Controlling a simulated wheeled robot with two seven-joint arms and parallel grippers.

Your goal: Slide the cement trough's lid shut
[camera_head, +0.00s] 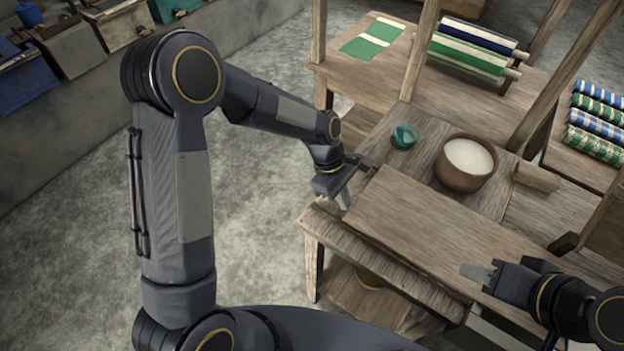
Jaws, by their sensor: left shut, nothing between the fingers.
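A broad flat wooden board (440,235) lies on the near part of the wooden bench; I cannot tell whether it is the trough's lid. No cement trough can be made out clearly beneath it. My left gripper (344,199) is shut and empty, pointing down at the board's left end; whether it touches the board is unclear. My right gripper (476,272) hangs over the board's near right part, pointing left; its finger gap cannot be made out.
A brown bowl of white material (466,163), a small teal cup (404,136) and a wooden block (536,177) stand behind the board. Loom posts (420,50) rise behind them. Striped cloth rolls (597,122) lie at the right. The floor at left is clear.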

